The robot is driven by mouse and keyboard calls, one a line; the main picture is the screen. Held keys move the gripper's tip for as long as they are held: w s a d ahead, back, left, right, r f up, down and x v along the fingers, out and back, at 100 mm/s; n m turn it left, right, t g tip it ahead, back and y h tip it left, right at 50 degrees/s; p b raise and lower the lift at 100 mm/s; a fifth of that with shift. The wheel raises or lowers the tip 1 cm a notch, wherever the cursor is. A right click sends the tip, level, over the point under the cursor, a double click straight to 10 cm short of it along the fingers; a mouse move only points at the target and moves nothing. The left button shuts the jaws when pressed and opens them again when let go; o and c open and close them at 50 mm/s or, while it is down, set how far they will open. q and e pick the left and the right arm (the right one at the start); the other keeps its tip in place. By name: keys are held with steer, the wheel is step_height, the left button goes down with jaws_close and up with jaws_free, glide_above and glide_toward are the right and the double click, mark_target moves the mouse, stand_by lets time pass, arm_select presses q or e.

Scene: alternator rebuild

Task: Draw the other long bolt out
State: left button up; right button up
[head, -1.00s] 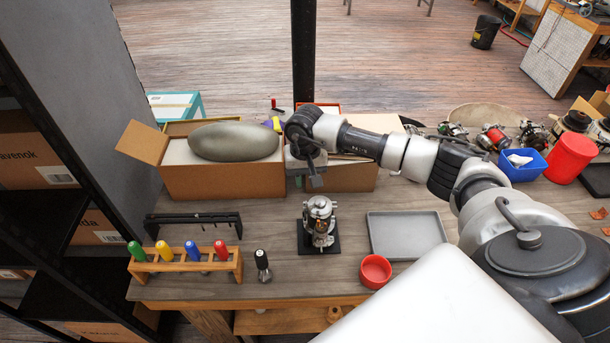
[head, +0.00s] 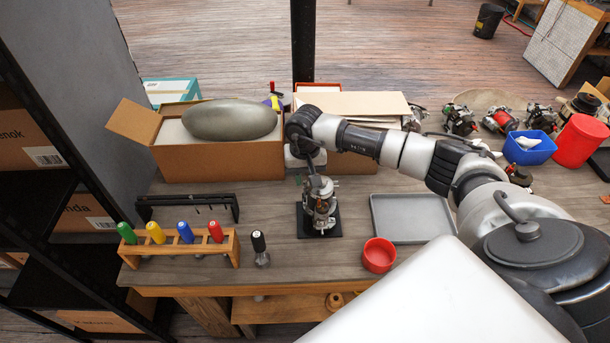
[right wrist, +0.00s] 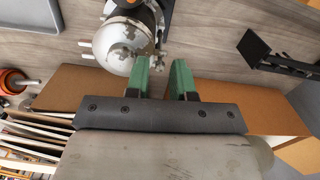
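The alternator (head: 320,205) stands upright on a dark square base (head: 304,226) near the middle of the bench. My right gripper (head: 313,172) points down at its top, from the far side. In the right wrist view the two green-padded fingers (right wrist: 162,68) are apart, beside the alternator's round silver housing (right wrist: 128,50). A small metal piece (right wrist: 158,62) shows near the gap between the fingertips; I cannot tell whether it is the long bolt's head or whether the fingers touch it. My left gripper is not in view.
A grey tray (head: 373,222) and a red bowl (head: 379,257) lie to the right. A wooden rack (head: 190,248) of coloured screwdrivers, a black-handled tool (head: 259,246) and a black stand (head: 187,200) are on the left. An open cardboard box (head: 220,160) stands behind.

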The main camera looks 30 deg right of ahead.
steer(key=shift+c, duration=0.3)
jaws_close()
steer(key=shift+r, duration=0.2)
stand_by(0.4)
steer(key=shift+r, duration=0.2)
steer(key=shift+r, duration=0.45)
stand_by(0.4)
steer(key=shift+r+p, duration=0.5)
steer(key=shift+r, duration=0.75)
